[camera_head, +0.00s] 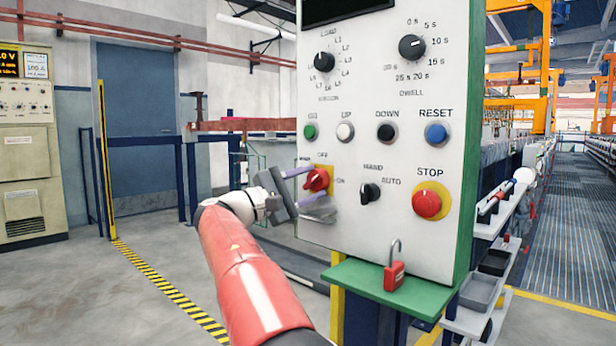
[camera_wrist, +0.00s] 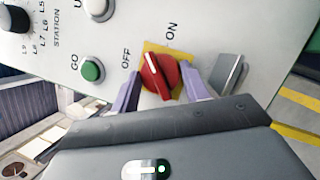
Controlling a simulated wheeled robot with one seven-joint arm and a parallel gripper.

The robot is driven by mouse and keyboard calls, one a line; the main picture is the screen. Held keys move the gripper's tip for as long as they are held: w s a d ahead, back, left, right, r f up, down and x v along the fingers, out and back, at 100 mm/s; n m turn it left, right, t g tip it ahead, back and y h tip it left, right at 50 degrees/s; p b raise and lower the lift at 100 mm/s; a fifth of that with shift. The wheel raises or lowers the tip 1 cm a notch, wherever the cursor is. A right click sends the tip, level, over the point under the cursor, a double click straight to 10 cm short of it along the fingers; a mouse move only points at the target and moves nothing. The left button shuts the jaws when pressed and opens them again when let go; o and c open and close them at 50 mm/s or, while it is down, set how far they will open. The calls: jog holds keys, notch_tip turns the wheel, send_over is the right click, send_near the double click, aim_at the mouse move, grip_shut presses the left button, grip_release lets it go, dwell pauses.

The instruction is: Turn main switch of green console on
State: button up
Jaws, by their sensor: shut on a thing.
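The main switch (camera_head: 317,179) is a red rotary knob on a yellow plate, low on the left of the green-edged white console (camera_head: 385,238). It also shows in the wrist view (camera_wrist: 158,76), between the OFF and ON labels. There its ridge leans up and left, closer to OFF than to ON. My gripper (camera_head: 306,191) reaches it from the left. Its two purple fingers (camera_wrist: 161,83) are shut on the knob, one on each side. In the head view the fingers hide part of the plate around the knob.
A black HAND/AUTO selector (camera_head: 370,192) and the red STOP button (camera_head: 427,204) sit right of the switch. GO, UP, DOWN and RESET buttons are above. A red padlock (camera_head: 394,276) stands on the green shelf (camera_head: 375,288) below. The floor left of my arm is clear.

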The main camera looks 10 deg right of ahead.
jog(key=m+p, duration=0.1)
jog(key=m+g, duration=0.1)
jog(key=m, duration=0.1)
jog(key=m+y+p, duration=0.1)
jog(key=m, duration=0.1)
jog(key=shift+r+g+p, duration=0.25)
jog(key=shift+g+p, duration=0.1)
jog(key=shift+g, duration=0.05)
jog(key=shift+w+m+g+y+p, duration=0.1)
jog(key=shift+m+g+y+p, duration=0.4)
jog(key=shift+m, duration=1.1)
jog(key=shift+f, duration=0.1)
jog(key=o, duration=1)
jog(key=shift+a+p, duration=0.15)
jog(key=shift+p, duration=0.15)
jog(key=v, duration=0.7)
jog(key=shift+a+p, duration=0.3)
jog(key=shift+p, duration=0.1)
